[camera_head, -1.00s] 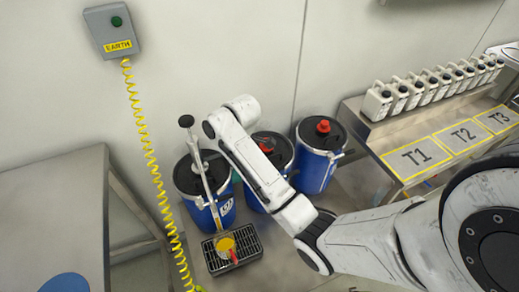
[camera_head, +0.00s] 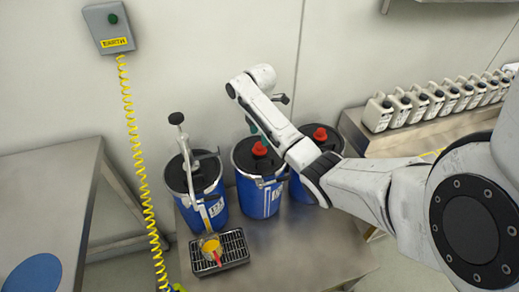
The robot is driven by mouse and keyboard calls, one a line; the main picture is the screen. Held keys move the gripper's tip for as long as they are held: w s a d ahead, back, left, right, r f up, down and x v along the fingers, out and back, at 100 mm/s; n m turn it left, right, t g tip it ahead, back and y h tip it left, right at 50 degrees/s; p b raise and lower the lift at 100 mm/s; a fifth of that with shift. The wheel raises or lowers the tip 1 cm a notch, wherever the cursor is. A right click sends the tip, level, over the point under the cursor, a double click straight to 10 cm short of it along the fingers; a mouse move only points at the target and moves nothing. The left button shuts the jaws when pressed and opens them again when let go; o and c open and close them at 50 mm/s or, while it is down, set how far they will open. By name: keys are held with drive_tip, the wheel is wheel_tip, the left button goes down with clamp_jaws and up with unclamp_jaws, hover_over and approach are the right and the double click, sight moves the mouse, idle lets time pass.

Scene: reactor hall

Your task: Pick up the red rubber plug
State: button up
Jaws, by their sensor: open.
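Three blue drums with black lids stand in a row. A red plug (camera_head: 259,149) sits on top of the middle drum (camera_head: 262,198). A similar red plug (camera_head: 320,134) is on the right drum (camera_head: 299,190), which is partly behind my arm. I cannot tell which of the two is rubber. My gripper (camera_head: 252,125) is mostly hidden behind my arm's end link. A teal tip shows just above and left of the middle drum's plug, apart from it in the picture. It is open and holds nothing that I can see.
The left drum (camera_head: 211,215) carries a tall metal pump. Below it, a yellow funnel or cup with a red part (camera_head: 211,247) is on a black grate (camera_head: 234,250). A coiled yellow cable (camera_head: 138,160) hangs at the left. White jugs (camera_head: 415,103) line a bench at the right.

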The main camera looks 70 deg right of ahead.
sight(259, 144)
drive_tip(key=shift+d+f, duration=0.1)
drive_tip(key=shift+f, duration=2.55)
drive_tip(key=c, duration=1.1)
drive_tip(key=shift+w+r, duration=0.1)
